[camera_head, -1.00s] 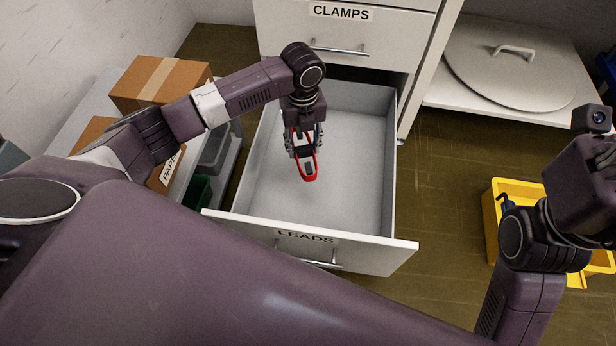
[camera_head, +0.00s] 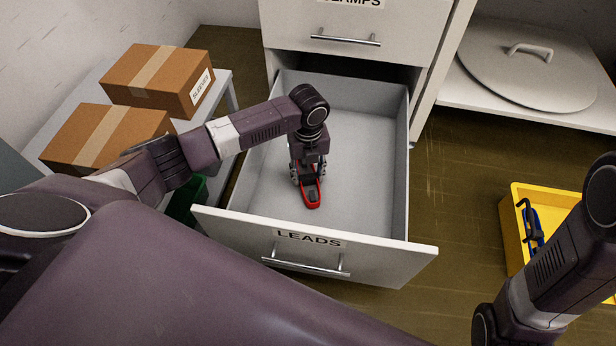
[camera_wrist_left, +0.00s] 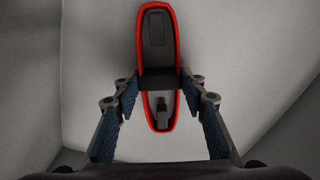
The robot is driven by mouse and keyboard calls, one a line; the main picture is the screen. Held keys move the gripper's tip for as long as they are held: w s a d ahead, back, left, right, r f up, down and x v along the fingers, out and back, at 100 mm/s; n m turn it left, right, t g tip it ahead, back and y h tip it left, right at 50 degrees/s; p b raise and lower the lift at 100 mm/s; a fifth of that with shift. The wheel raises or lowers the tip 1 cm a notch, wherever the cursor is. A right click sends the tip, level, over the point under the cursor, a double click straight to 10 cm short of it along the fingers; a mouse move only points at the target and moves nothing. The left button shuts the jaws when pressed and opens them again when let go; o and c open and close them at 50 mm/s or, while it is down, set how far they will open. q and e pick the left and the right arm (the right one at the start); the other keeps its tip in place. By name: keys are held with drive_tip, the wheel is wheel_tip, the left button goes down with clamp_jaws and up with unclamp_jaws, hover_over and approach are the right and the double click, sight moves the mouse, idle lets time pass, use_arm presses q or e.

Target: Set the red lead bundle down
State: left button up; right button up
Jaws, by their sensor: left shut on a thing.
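The red lead bundle (camera_head: 312,197) is a red loop with a dark band and dark end pieces. My left gripper (camera_head: 309,178) is shut on it, inside the open LEADS drawer (camera_head: 370,205). In the left wrist view the bundle (camera_wrist_left: 158,40) points away between the two fingers of the left gripper (camera_wrist_left: 160,100). I cannot tell whether the bundle touches the drawer floor. Of my right arm only links show at the right edge; its gripper is out of view.
The drawer floor around the bundle is bare. The CLAMPS drawer (camera_head: 400,30) above is shut. Cardboard boxes (camera_head: 157,78) stand on a shelf at left. A yellow bin (camera_head: 515,230) with a blue item is on the floor at right. A round lid (camera_head: 530,75) lies at the back right.

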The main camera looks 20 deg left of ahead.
use_arm(q)
drive_tip(key=shift+f, duration=0.1)
drive_tip(key=o, duration=1.2)
